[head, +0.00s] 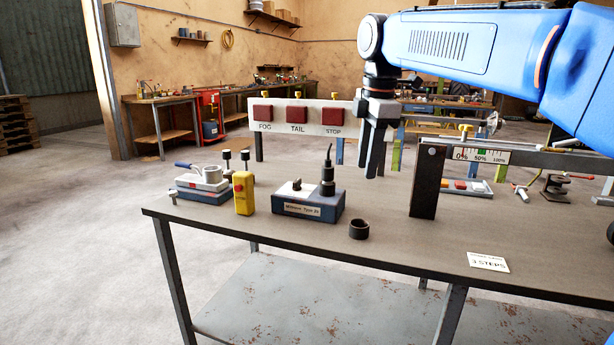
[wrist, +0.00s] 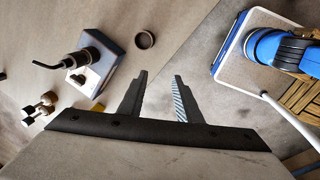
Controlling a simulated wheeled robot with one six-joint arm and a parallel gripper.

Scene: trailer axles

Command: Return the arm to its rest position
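My arm (head: 470,42) is blue and reaches in from the upper right in the head view. My gripper (head: 374,150) hangs from it, pointing down, above the workbench. In the wrist view my gripper (wrist: 161,85) shows two dark fingers standing apart with nothing between them, one with a ribbed pad. A small black ring (head: 359,229) lies on the bench below; it also shows in the wrist view (wrist: 145,40), beyond the fingertips and apart from them.
The bench (head: 300,240) carries a blue-grey box with a black plug (head: 327,178), a yellow switch box (head: 243,192) and a dark post (head: 427,182). Behind stands a panel marked FOG, TAIL, STOP (head: 297,130). A white card (head: 487,262) lies near the front edge.

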